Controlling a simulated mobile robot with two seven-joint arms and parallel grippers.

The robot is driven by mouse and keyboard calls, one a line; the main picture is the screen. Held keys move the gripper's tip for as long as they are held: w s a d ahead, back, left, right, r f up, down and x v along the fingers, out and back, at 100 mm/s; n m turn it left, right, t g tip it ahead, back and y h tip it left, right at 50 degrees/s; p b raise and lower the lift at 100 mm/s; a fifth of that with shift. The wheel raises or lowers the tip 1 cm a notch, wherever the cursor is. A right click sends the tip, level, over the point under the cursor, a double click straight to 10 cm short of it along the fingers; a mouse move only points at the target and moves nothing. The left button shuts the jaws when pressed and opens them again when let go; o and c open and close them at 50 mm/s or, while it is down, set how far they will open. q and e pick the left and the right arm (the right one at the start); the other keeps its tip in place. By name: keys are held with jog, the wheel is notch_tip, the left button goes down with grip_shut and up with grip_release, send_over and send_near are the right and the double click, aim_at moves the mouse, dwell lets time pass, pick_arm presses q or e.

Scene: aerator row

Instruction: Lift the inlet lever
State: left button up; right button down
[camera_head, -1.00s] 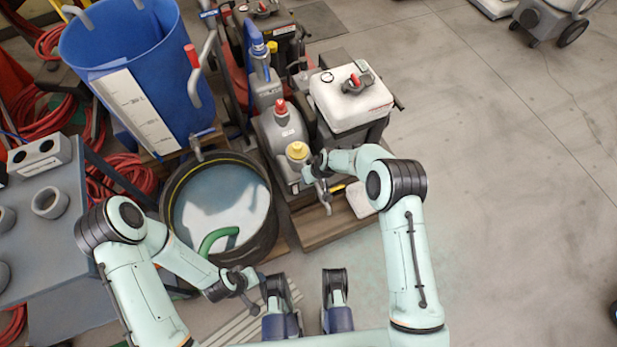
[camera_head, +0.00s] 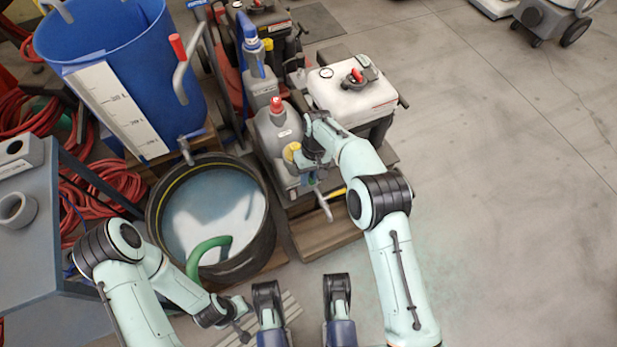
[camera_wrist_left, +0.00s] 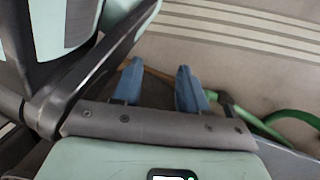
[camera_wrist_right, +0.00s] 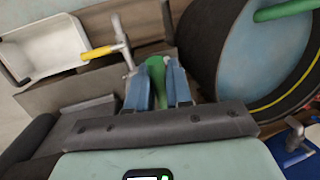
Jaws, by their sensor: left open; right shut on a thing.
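My right gripper (camera_wrist_right: 157,85) is shut on a green grip (camera_wrist_right: 155,66) beside a bare metal pipe (camera_wrist_right: 122,40). In the head view my right gripper (camera_head: 312,176) reaches down in front of the grey machine, near its yellow cap (camera_head: 292,153). The grip is mostly hidden there by the hand. I cannot tell for sure that it is the inlet lever. A short yellow handle (camera_wrist_right: 97,52) sits on the pipe, apart from my fingers. My left gripper (camera_wrist_left: 160,88) is open and empty, low over the floor.
A round black tub (camera_head: 262,235) of water with a green hose (camera_head: 205,250) stands left of the machine. Behind it is a blue tank (camera_head: 105,45) with a red-gripped lever (camera_head: 178,48). A white-topped unit (camera_head: 350,95) stands behind my right wrist. Floor at right is clear.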

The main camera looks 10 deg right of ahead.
jog(key=shift+s, duration=0.1)
jog(key=c, duration=1.2)
grip_release()
jog(key=shift+o, duration=0.2)
pick_arm(q)
jog(key=shift+t, duration=0.7)
jog(key=shift+w+d+r+p, duration=0.15)
jog(key=shift+w+r+p, duration=0.3)
jog(key=shift+w+r, duration=0.35)
jog(key=shift+w+d+r+p, duration=0.1)
jog(key=shift+w+r+p, duration=0.4)
jog(key=shift+w, duration=0.5)
pick_arm(e)
jog(key=v, duration=1.3)
jog(key=shift+r, duration=0.15)
